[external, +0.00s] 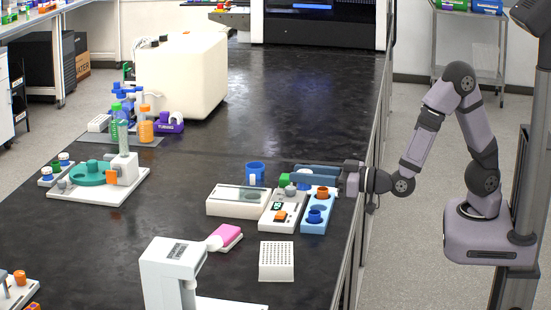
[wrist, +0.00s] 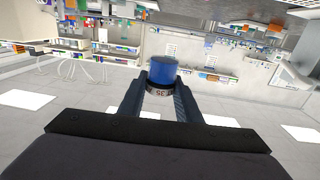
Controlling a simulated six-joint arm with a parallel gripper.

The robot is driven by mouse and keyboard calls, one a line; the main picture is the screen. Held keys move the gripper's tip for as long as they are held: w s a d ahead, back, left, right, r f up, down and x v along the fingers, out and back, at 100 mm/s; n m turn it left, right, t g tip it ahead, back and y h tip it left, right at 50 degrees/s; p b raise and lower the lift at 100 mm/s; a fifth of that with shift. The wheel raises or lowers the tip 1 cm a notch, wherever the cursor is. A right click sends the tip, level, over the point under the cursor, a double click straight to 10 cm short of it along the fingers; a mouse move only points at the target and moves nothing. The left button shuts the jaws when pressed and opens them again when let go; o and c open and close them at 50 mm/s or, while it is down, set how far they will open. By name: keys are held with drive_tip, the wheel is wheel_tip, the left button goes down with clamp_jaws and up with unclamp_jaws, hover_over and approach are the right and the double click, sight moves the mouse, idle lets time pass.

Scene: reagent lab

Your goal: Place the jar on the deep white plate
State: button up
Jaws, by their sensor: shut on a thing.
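In the external view my gripper (external: 292,178) reaches in from the right over the bench, level with the instrument group; the jar is too small and covered there to make out clearly. A white plate with a grid of wells (external: 276,261) lies on the bench nearer the camera, apart from my gripper.
Under and beside my gripper stand a blue rack (external: 318,214), a white device with an orange button (external: 282,212), a pale flat box (external: 236,202) and a blue cup (external: 255,172). A pink-topped box (external: 226,236) lies left of the welled plate. The bench's centre back is clear.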

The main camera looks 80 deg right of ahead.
drive_tip(key=w+a+r+n+y, duration=0.1)
drive_tip(key=a+r+n+y, duration=0.15)
drive_tip(key=a, duration=0.35)
drive_tip(key=a+r+n+y, duration=0.1)
drive_tip(key=a+y, duration=0.2)
drive_tip(key=a, duration=0.3)
drive_tip(key=n+g+y, duration=0.1)
drive_tip(key=n+y, duration=0.1)
hover_over(289, 255)
wheel_tip(289, 255, down, 4)
drive_tip(key=shift+w+d+f+b, duration=0.1)
drive_tip(key=shift+f+b, duration=0.3)
drive_tip(key=shift+f, duration=2.65)
drive_tip(key=shift+f, duration=0.1)
drive_tip(key=shift+f, duration=2)
drive_tip(key=shift+f, duration=0.15)
drive_tip(key=o, duration=1)
